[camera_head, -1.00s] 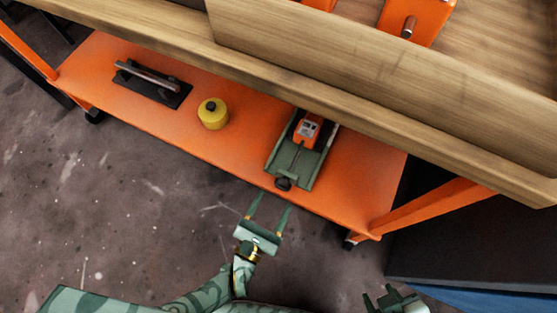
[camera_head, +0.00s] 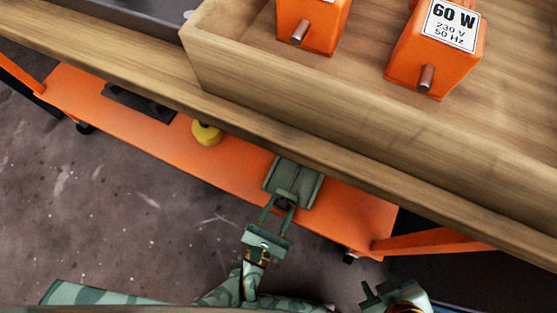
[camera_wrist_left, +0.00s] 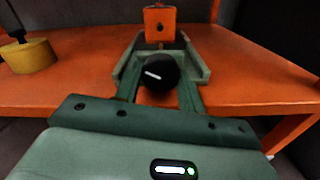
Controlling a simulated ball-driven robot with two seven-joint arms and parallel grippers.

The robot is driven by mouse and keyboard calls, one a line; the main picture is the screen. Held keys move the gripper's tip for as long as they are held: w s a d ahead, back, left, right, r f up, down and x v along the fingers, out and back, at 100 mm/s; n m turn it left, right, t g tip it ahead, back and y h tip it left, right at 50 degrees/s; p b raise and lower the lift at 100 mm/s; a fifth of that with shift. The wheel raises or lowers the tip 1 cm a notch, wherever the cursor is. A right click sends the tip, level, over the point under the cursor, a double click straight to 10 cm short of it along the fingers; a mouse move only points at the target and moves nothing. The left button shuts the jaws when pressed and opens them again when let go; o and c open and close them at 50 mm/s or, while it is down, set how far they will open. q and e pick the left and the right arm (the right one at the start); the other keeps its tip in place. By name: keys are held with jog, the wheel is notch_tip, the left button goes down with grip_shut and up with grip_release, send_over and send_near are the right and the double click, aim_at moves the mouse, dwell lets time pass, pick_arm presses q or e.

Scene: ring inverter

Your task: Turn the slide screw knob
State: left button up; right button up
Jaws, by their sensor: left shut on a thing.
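The black slide screw knob (camera_wrist_left: 160,72) with a white mark sits at the near end of a green slide tray (camera_wrist_left: 204,72). The tray (camera_head: 300,188) also shows in the head view, partly under the bench edge. My left gripper (camera_head: 281,196) reaches it from the front. In the left wrist view its fingers are on either side of the knob, shut on it. An orange block (camera_wrist_left: 160,24) stands at the tray's far end; the bench hides it in the head view. My right gripper (camera_head: 375,290) is low at the right, partly in view, away from the tray.
The orange shelf (camera_head: 215,165) carries a yellow round object (camera_head: 206,133) and a dark flat object (camera_head: 140,102) left of the tray. The wooden bench (camera_head: 130,75) overhangs the shelf. Orange boxes (camera_head: 435,55) stand in a wooden tray (camera_head: 300,110) above.

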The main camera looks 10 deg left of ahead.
pick_arm(q)
jog(key=shift+n, duration=0.3)
jog(key=shift+n, duration=3.1)
jog(key=o, duration=1)
